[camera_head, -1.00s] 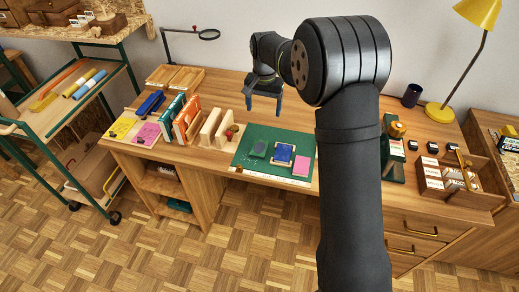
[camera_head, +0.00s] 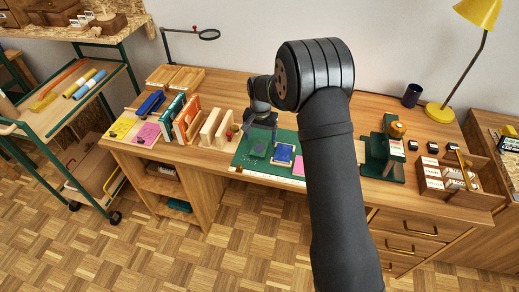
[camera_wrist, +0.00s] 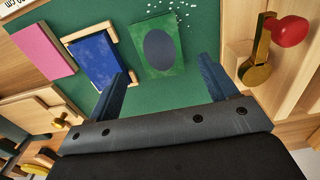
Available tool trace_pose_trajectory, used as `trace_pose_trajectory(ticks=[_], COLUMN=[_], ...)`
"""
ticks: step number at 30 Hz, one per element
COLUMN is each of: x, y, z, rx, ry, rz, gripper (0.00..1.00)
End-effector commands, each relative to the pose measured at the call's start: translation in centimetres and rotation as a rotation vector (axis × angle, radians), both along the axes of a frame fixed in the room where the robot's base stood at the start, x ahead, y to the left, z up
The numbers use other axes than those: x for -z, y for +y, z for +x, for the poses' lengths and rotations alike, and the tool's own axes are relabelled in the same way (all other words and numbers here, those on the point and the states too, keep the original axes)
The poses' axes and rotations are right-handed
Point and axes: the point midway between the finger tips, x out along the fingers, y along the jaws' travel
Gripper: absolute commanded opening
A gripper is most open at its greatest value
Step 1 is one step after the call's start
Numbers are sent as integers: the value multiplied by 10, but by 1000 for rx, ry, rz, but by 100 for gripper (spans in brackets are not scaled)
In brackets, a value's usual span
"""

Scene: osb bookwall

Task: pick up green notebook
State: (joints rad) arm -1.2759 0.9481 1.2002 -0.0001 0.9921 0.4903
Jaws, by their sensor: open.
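The green notebook (camera_wrist: 158,47) lies flat on the green cutting mat (camera_wrist: 200,15), with a dark oval on its cover. It also shows in the head view (camera_head: 258,149), small, just in front of my gripper. My gripper (camera_wrist: 168,78) is open and empty above the mat. In the wrist view its two blue-grey fingers stand wide apart, and the notebook lies beyond and between their tips. In the head view my gripper (camera_head: 260,128) is over the back left part of the mat. The jaws touch nothing that I can see.
A blue notebook (camera_wrist: 97,58) in a wooden frame and a pink pad (camera_wrist: 43,50) lie beside the green notebook. A brass tool with a red knob (camera_wrist: 258,62) is at the right. Wooden holders with upright books (camera_head: 188,120) stand left of the mat.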

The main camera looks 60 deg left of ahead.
Motion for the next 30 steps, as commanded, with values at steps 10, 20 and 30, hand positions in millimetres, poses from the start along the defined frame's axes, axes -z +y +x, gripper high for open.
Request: trace_pose_trajectory(ticks=[10, 20, 30], x=[45, 44, 44], y=[-3, -3, -3], z=[-5, -5, -5], rx=[1, 1, 1], ry=[-1, -1, -1], rz=[-1, 1, 1], gripper=[78, 51, 29])
